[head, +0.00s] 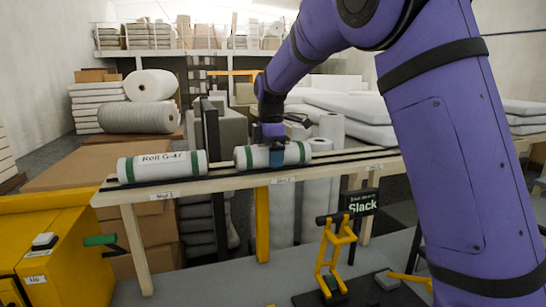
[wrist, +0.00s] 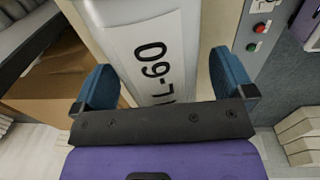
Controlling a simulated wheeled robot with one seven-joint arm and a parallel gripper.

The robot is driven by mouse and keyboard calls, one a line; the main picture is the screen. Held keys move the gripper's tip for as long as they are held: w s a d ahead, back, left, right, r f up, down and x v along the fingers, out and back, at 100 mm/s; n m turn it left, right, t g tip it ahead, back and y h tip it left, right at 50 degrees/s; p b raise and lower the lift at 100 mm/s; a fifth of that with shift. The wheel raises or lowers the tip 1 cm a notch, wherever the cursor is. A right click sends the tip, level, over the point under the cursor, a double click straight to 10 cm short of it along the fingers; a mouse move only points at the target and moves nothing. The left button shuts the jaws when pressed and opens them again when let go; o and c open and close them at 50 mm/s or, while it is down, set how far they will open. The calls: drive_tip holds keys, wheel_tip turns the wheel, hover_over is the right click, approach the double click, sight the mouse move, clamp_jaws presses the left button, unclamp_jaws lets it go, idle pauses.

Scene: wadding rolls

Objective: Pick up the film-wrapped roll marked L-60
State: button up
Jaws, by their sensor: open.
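The film-wrapped roll marked L-60 (wrist: 153,57) is white; its black label runs between my fingers in the wrist view. My gripper (head: 275,150) is over the middle of the roll from above. In the wrist view my gripper (wrist: 165,85) is open, one blue finger on each side of the roll. I cannot tell whether the fingers touch it.
A yellow cabinet (head: 65,260) stands front left. A yellow stand (head: 335,255) and a black sign reading Slack (head: 362,202) are in front. Large rolls and boxes fill the back.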

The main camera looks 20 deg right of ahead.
drive_tip(key=shift+f, duration=0.3)
drive_tip(key=shift+c, duration=0.5)
drive_tip(key=c, duration=1)
drive_tip(key=shift+r, duration=0.15)
